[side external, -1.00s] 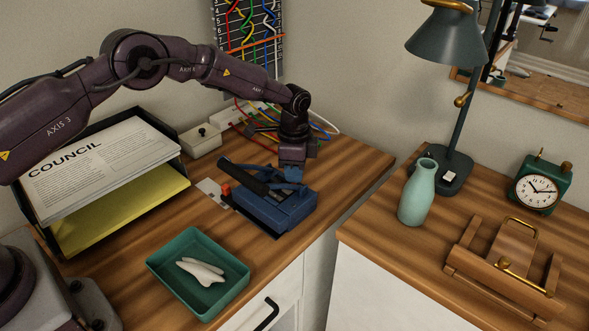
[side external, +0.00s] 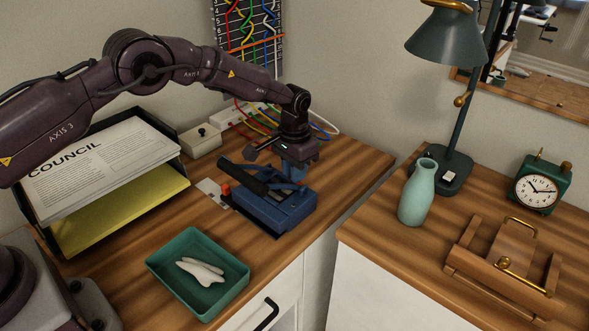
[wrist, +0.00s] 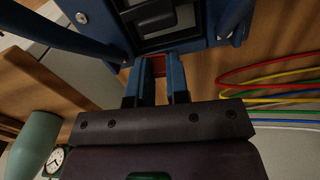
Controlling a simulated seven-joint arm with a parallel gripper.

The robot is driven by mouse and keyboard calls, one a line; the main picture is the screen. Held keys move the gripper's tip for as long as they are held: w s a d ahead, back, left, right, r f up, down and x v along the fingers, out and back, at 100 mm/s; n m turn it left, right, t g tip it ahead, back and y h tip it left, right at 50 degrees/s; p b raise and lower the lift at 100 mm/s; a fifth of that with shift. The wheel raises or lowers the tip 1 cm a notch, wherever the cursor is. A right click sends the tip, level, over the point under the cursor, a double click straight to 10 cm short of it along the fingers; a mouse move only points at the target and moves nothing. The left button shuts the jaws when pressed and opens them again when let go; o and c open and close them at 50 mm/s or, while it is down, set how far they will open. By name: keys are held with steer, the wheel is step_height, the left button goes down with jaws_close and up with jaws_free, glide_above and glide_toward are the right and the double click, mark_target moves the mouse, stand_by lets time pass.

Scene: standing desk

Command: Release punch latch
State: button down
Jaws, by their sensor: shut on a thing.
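The blue hole punch (side external: 287,213) with a long black handle (side external: 248,175) sits on the wooden desk. My gripper (side external: 293,175) is over the back part of the punch, pointing down. In the wrist view its two blue fingers (wrist: 155,72) are close together at the edge of the punch's blue frame (wrist: 205,35). A small red part (wrist: 158,63), perhaps the latch, shows between the fingertips, and the fingers are shut on it. How far the fingers cover it is hard to tell, and the side view hides this contact.
A red-orange block (side external: 226,189) sits by the punch's left end. A green tray (side external: 172,274) holding white pieces is in front. A paper rack (side external: 62,248) stands left. Coloured cables (side external: 262,118) run behind. A gap separates the right desk with its vase (side external: 417,193).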

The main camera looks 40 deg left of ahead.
steer(key=shift+n, duration=0.6)
steer(key=shift+r, duration=0.1)
steer(key=c, duration=1.1)
jaws_free()
